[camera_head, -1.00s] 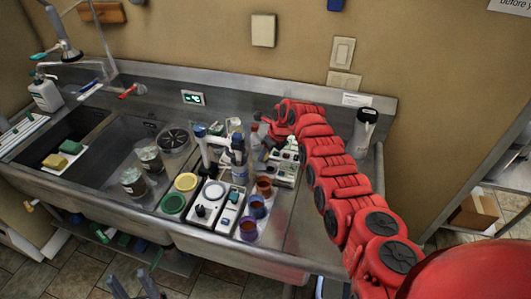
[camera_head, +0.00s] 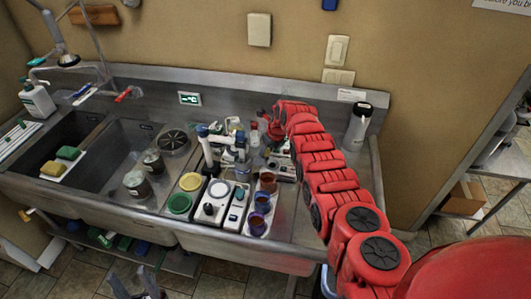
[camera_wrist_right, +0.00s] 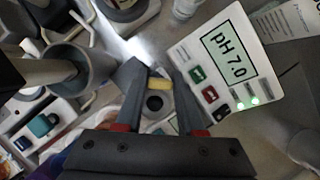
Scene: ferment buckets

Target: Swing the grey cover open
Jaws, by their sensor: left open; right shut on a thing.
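I cannot surely single out the grey cover. In the right wrist view, a small yellow piece (camera_wrist_right: 158,84) is between the fingers of my right gripper (camera_wrist_right: 157,78), beside a grey part with a dark round opening (camera_wrist_right: 154,102). The right gripper is shut on this piece; the fingers hide part of it. In the head view, my red right arm reaches to the back of the counter and its gripper is mostly hidden among the devices. My left gripper (camera_head: 136,284) is open and empty at the bottom edge, low in front of the sink.
A white pH meter (camera_wrist_right: 222,58) reading 7.0 stands close to the right fingers. A grey cup-like part (camera_wrist_right: 75,72) is to their left. A tumbler (camera_head: 359,127) stands right of my arm.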

